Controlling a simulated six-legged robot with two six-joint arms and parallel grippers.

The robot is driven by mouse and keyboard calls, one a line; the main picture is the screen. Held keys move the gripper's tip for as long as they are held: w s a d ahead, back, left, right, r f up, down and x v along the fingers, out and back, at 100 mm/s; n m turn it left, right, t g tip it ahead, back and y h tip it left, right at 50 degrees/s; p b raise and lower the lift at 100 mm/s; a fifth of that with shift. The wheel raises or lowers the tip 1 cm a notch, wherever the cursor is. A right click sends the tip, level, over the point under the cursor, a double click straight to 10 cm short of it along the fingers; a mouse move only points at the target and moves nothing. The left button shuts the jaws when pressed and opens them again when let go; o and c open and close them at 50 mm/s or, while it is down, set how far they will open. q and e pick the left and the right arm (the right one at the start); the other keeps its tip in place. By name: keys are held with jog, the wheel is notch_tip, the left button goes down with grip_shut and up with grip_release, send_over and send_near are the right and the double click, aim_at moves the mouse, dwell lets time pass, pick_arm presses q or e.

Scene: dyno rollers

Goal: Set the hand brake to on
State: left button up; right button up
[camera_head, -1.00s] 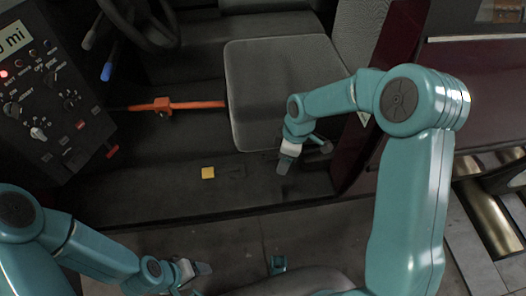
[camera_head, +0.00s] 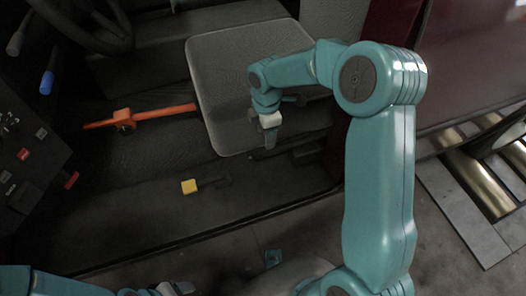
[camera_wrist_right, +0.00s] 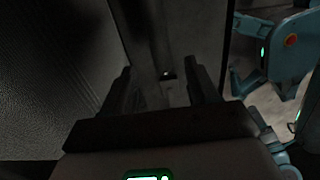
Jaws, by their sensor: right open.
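An orange lever (camera_head: 150,114), which looks like the hand brake, lies low along the dark cab floor in the head view. Its right end meets the left side of the grey seat, and its left end points at the dark floor. My right gripper (camera_head: 270,142) hangs by the seat's near edge, well to the right of the lever. In the right wrist view its two fingers (camera_wrist_right: 160,95) are apart with nothing between them. My left gripper (camera_head: 176,289) is at the bottom edge of the head view, partly cut off, far from the lever.
The grey seat (camera_head: 235,62) stands between my right gripper and the lever. A blue-tipped stalk (camera_head: 47,83) and a steering wheel (camera_head: 95,25) are upper left. A control panel (camera_head: 25,160) is at left.

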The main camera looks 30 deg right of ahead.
aim_at(265, 150)
notch_tip(265, 150, down, 8)
jog(key=shift+w+a+f+b, duration=0.1)
jog(key=shift+f+b, duration=0.05)
jog(key=shift+b, duration=1)
